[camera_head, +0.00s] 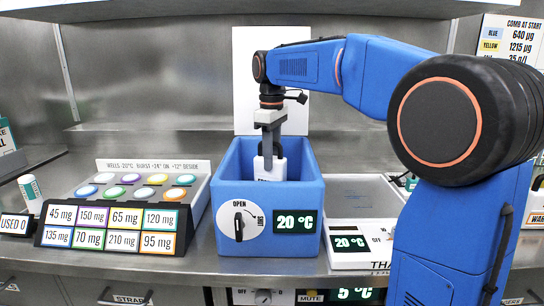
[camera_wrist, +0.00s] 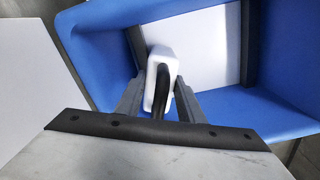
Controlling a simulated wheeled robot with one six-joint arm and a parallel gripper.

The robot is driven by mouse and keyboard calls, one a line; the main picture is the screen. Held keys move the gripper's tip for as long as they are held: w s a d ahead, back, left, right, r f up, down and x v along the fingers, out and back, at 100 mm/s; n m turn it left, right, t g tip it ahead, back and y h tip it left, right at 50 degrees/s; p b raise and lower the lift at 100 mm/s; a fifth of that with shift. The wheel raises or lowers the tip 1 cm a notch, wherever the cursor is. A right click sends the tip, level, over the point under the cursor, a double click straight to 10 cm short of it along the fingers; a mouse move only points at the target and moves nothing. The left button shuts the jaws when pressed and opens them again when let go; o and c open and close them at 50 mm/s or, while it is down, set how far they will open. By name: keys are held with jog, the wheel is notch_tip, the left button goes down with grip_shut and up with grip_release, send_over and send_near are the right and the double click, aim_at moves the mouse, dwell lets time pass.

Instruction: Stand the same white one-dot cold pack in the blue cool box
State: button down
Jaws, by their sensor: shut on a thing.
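The white cold pack (camera_head: 269,169) is in my gripper inside the open top of the blue cool box (camera_head: 229,193). Its lower part is hidden behind the box's front wall in the head view. My gripper (camera_head: 268,150) points down and is shut on the pack. In the wrist view the pack (camera_wrist: 160,66) is between the fingers (camera_wrist: 157,98), with a dark handle-like strip along it. The blue box walls (camera_wrist: 90,45) surround it. The one dot cannot be made out. I cannot tell whether the pack touches the box floor.
The box front has an OPEN dial (camera_head: 239,220) and a 20 °C display (camera_head: 295,222). A rack with coloured lids and weight labels (camera_head: 128,200) stands left. A flat device (camera_head: 362,200) with another 20 °C display stands right. A white panel (camera_head: 250,90) rises behind the box.

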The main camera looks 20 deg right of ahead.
jog(key=shift+f, duration=0.55)
dwell(0.4)
jog(key=c, duration=1.1)
grip_release()
